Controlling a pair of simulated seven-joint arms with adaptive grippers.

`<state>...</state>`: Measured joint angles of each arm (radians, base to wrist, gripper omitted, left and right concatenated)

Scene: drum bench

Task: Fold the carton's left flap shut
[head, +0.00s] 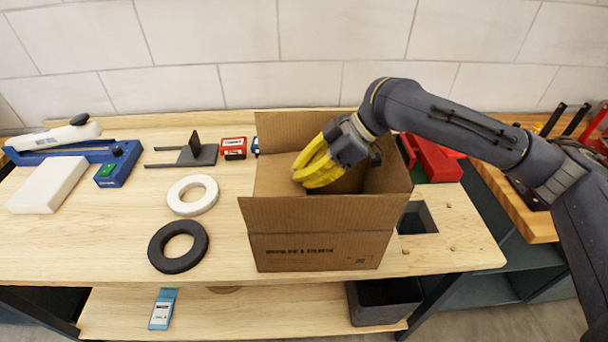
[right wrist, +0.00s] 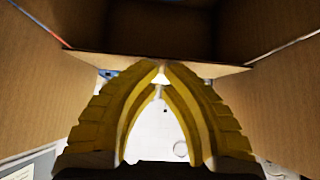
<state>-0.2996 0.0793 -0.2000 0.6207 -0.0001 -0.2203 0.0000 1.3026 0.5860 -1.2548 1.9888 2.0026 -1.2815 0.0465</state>
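The open brown carton (head: 320,250) stands on the bench. Its left flap (head: 270,178) appears as a pale panel at the left side of the opening, partly behind my right gripper; its exact angle is hard to tell. My right gripper (head: 299,181) has its yellow fingers over the left part of the opening. In the right wrist view the gripper's fingertips (right wrist: 161,68) come together with nothing visible held, close to a cardboard edge (right wrist: 215,66). I cannot tell whether they touch it. My left gripper is not in view.
The carton's front flap (head: 315,213), back flap (head: 285,125) and right flap (head: 396,165) stand up. Left of the carton lie a white ring (head: 175,197) and a black ring (head: 160,253). A red object (head: 437,160) sits behind right. The front left bench is clear.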

